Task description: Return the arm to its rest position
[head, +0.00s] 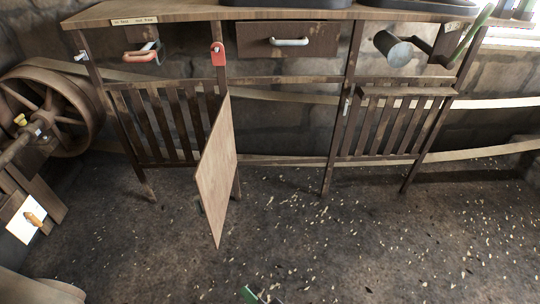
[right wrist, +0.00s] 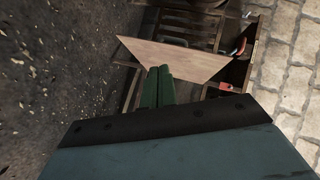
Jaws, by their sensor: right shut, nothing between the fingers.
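My right gripper (head: 258,297) shows only as a small green tip at the bottom edge of the head view. In the right wrist view its two green fingers (right wrist: 157,87) lie together, shut with nothing between them. It hangs over the floor in front of the bench, apart from everything. My left gripper is in neither view.
A wooden bench (head: 290,12) with slatted lower panels stands against the stone wall. A plain wooden panel (head: 216,178) sticks out from it towards me; it also shows in the right wrist view (right wrist: 172,58). A spoked wheel (head: 48,108) stands at left. The speckled floor (head: 330,240) is clear.

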